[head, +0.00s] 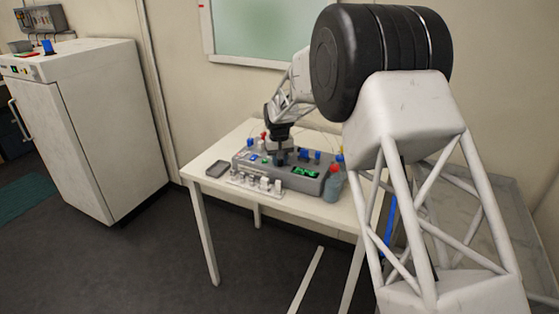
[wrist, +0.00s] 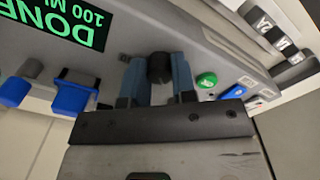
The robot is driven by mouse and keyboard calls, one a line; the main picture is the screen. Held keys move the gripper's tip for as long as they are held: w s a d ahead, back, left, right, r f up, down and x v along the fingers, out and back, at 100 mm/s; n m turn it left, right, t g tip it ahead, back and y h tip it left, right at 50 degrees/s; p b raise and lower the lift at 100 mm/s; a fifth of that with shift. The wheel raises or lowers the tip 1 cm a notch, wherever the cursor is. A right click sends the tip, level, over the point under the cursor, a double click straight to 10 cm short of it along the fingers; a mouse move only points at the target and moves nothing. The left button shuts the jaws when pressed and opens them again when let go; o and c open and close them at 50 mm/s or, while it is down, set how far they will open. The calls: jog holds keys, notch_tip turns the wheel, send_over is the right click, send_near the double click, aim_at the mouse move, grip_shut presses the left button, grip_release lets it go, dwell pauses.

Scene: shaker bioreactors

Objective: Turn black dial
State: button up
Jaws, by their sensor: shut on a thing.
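The black dial (wrist: 160,68) is a small round knob on the grey bioreactor panel (wrist: 215,62). My gripper (wrist: 159,75) has its two blue fingers on either side of the dial and is shut on it. In the head view my gripper (head: 280,158) reaches down to the top of the grey bioreactor box (head: 313,182), and the dial is hidden there. A screen (wrist: 68,18) beside the dial shows "DONE" in green letters with "100" and a cut-off unit under it.
A green button (wrist: 206,80) sits close to the dial. Blue clips (wrist: 72,97) are on the panel's other side. Several small white vials (head: 264,184) stand in front of the box. A blue-grey bottle (head: 333,188) and a dark flat object (head: 203,171) flank it on the white table (head: 222,150).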

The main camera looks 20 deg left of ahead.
aim_at(279, 160)
jog(key=shift+n, duration=1.2)
jog(key=o, duration=0.9)
jog(key=shift+o, duration=0.2)
jog(key=shift+r, duration=0.1)
jog(key=shift+r, duration=3.8)
